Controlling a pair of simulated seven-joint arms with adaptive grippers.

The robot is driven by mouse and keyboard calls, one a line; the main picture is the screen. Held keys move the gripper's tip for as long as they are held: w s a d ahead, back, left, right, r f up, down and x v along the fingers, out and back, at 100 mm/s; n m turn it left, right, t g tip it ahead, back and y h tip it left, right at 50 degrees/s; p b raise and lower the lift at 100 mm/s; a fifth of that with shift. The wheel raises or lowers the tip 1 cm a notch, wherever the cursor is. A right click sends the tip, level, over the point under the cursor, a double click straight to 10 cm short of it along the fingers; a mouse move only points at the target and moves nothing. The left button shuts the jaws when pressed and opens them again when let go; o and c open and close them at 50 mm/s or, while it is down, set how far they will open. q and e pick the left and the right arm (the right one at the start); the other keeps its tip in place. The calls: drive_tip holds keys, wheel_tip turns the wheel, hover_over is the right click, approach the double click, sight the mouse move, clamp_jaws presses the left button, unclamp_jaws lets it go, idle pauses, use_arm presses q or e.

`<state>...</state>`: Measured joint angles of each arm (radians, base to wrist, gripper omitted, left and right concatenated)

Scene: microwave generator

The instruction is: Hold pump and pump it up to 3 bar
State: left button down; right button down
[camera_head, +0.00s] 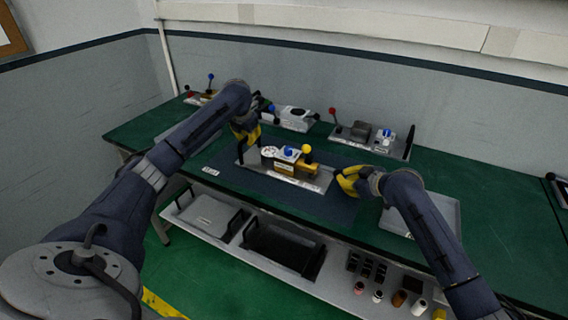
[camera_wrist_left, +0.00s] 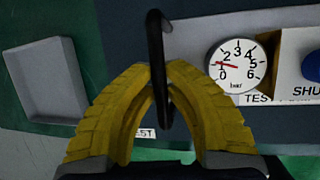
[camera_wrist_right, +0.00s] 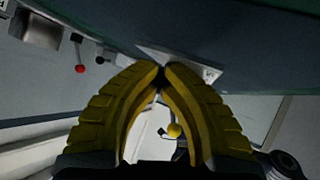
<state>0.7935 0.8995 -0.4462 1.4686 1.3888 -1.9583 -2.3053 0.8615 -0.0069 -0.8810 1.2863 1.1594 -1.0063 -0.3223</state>
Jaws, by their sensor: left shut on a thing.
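The pump unit (camera_head: 292,168) stands on the blue-grey mat, with a white gauge (camera_head: 268,151), a blue knob (camera_head: 288,151) and a yellow ball-topped lever (camera_head: 307,149). Its black handle (camera_head: 241,150) rises at the left end. My left gripper (camera_wrist_left: 158,72) is shut on this upright black handle (camera_wrist_left: 157,40). In the left wrist view the gauge (camera_wrist_left: 237,66) has its red needle close to 1 bar. My right gripper (camera_head: 342,181) is to the right of the unit, apart from it. In the right wrist view its fingertips (camera_wrist_right: 162,72) meet with nothing visible between them.
Other units with levers stand along the back: one with a red ball (camera_head: 333,111), one at centre (camera_head: 294,117), one far left. A grey tray (camera_head: 448,212) lies on the green table (camera_head: 495,215) at right.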

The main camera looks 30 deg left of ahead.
sight(335, 174)
drive_tip(key=shift+s+a, duration=0.15)
drive_tip(key=shift+a, duration=0.75)
drive_tip(key=shift+s+a, duration=0.1)
drive_tip(key=shift+a, duration=0.65)
drive_tip(key=shift+s+a, duration=0.15)
drive_tip(key=shift+a, duration=0.5)
drive_tip(key=shift+w+d+f, duration=0.1)
drive_tip(key=shift+w+d, duration=0.05)
drive_tip(key=shift+d, duration=1.35)
drive_tip(key=shift+w+d, duration=0.15)
drive_tip(key=shift+d, duration=1.35)
drive_tip(key=shift+a, duration=0.1)
